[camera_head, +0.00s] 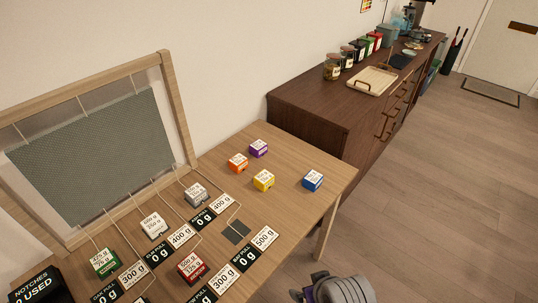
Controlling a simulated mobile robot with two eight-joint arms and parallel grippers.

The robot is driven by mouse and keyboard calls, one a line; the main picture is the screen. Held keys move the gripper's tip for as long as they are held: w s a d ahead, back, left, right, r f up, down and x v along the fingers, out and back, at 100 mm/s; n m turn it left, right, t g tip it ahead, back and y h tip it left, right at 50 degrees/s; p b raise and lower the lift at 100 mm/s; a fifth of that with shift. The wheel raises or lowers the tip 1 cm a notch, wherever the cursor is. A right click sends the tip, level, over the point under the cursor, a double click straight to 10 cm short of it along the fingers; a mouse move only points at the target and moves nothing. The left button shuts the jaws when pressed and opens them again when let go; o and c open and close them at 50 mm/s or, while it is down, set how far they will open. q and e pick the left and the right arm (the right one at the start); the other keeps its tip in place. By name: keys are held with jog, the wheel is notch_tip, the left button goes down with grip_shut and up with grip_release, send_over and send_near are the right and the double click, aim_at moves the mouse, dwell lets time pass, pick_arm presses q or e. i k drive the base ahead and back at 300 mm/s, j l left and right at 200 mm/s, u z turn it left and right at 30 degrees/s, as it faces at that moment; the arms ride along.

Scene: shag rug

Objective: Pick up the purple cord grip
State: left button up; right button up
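The purple cord grip (258,148) is a small purple block with a white label on top. It sits at the back of the wooden table (290,205), near the wall. An orange block (238,162) stands close by on its left, a yellow block (264,180) in front of it, and a blue block (312,180) to its right near the table's edge. Neither gripper shows in the head view. Only a grey rounded part of mine appears at the bottom edge.
Labelled weight cards (265,237) and wires cover the table's left part, with green, white, grey and red blocks among them. A framed grey mesh panel (95,155) stands behind. A dark sideboard (320,112) with jars and a tray adjoins the table. Floor at right is clear.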

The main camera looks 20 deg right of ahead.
aim_at(259, 148)
jog(key=l+u, duration=1)
jog(key=l, duration=0.25)
jog(key=i, duration=0.5)
